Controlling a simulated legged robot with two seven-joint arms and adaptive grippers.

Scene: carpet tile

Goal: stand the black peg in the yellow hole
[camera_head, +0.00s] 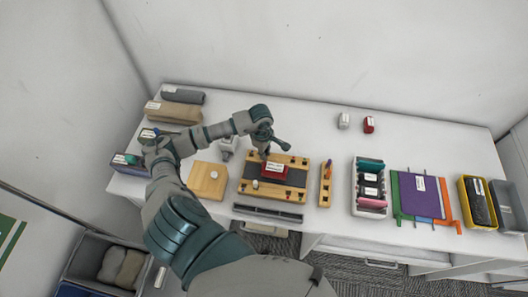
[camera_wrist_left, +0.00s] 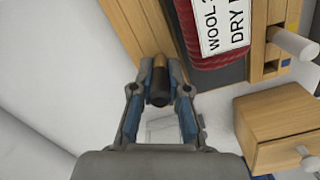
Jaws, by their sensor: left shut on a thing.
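My left gripper (camera_head: 265,150) is over the back edge of a wooden board (camera_head: 256,192) with a dark middle. In the left wrist view the left gripper (camera_wrist_left: 160,90) is shut on a short black peg (camera_wrist_left: 158,96). A brown piece shows just beyond the peg, beside the board's wooden edge (camera_wrist_left: 145,28); I cannot tell whether they touch. A red roll (camera_head: 275,169) with a white label lies on the board and also shows in the wrist view (camera_wrist_left: 203,60). I cannot make out a yellow hole. My right gripper is not in view.
A narrow wooden strip (camera_head: 325,198) with upright pegs stands right of the board. A wooden block (camera_head: 208,181) is to its left. A white tray (camera_head: 356,205) of rolls and a purple folder (camera_head: 420,195) lie further right. The table's back right is mostly clear.

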